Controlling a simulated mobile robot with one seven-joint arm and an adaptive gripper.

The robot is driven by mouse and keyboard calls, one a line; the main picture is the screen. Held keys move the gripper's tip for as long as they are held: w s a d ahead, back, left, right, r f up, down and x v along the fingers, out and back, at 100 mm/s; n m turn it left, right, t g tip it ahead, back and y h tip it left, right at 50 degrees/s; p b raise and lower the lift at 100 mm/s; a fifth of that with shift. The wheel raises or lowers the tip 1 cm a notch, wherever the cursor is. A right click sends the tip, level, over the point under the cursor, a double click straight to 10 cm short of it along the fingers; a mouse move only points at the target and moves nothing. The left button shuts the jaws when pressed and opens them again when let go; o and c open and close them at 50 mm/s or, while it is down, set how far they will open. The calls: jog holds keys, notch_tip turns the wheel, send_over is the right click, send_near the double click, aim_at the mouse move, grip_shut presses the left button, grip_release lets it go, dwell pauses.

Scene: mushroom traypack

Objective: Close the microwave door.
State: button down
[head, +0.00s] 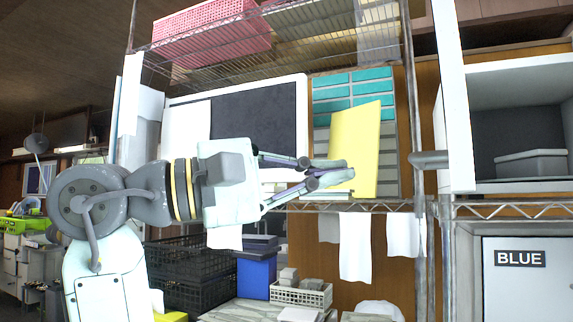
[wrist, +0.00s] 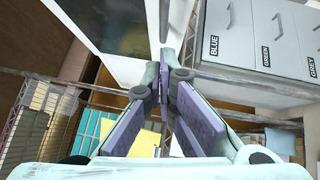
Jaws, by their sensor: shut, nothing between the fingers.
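The microwave (head: 497,78) is a white box with a dark inside, at the right of the head view. Its door (head: 457,90) stands open and is seen nearly edge-on, with a grey handle (head: 430,159) sticking out to the left. A grey container (head: 530,165) sits inside. In the wrist view a white and dark panel (wrist: 128,40), which looks like the door, fills the upper middle. My gripper (head: 345,176) is shut and empty, to the left of the door and apart from it in the head view. The shut fingers also show in the wrist view (wrist: 163,70).
A yellow board (head: 355,140) appears behind my fingertips, with teal drawers (head: 330,91) behind it. A wire shelf (head: 500,210) runs under the microwave. Cloths (head: 355,245) hang below the left shelf. A drawer unit marked BLUE (head: 530,290) stands below the microwave.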

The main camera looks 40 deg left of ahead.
jog(key=shift+w+d+r+p, duration=0.15)
jog(key=shift+w+d+p, duration=0.15)
jog(key=shift+d, duration=0.5)
jog(key=shift+w+d+r+p, duration=0.15)
jog(key=shift+w+d, duration=0.3)
jog(key=shift+d, duration=0.4)
jog(key=shift+w+d+r+p, duration=0.15)
jog(key=shift+w+d+p, duration=0.15)
jog(key=shift+d, duration=0.5)
